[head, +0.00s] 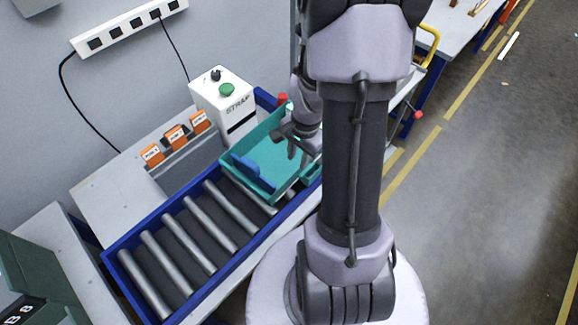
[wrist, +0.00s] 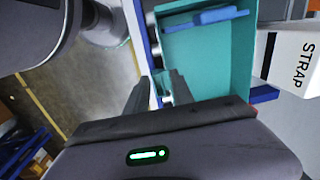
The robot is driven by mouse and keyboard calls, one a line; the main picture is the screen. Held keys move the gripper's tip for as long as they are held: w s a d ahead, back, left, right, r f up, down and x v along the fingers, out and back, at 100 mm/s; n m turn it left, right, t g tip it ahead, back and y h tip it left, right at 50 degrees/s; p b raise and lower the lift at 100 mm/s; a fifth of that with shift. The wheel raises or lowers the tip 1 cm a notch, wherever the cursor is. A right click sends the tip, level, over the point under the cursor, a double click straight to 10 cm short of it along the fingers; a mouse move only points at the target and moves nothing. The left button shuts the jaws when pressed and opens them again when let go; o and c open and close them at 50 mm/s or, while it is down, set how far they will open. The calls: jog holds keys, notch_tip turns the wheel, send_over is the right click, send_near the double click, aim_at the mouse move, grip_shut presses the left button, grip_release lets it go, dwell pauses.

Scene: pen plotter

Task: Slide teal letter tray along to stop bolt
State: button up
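The teal letter tray (head: 238,177) sits on the far right part of the roller conveyor, partly hidden by my arm. A blue object (head: 252,172) lies inside it, and also shows in the wrist view (wrist: 205,17). My gripper (head: 297,150) is at the tray's right side. In the wrist view its two fingers (wrist: 157,96) are apart, one over the tray's inside (wrist: 215,70) and one outside its wall. I cannot tell whether either finger touches the wall. A red-topped piece (head: 283,98) stands behind the tray; I cannot tell whether it is the stop bolt.
The conveyor has blue side rails (head: 150,225) and bare grey rollers (head: 188,248) left of the tray. A white STRAP machine (head: 222,100) with a green button stands behind it. Orange-labelled holders (head: 176,137) stand at the back. Open floor (head: 480,190) lies to the right.

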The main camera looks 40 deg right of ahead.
jog(key=w+d, duration=0.1)
jog(key=w, duration=0.1)
jog(key=b, duration=0.8)
send_near(292, 184)
jog(key=f, duration=0.5)
jog(key=w+f, duration=0.1)
jog(key=f, duration=0.1)
jog(key=shift+f, duration=0.4)
grip_shut()
dwell(0.3)
grip_release()
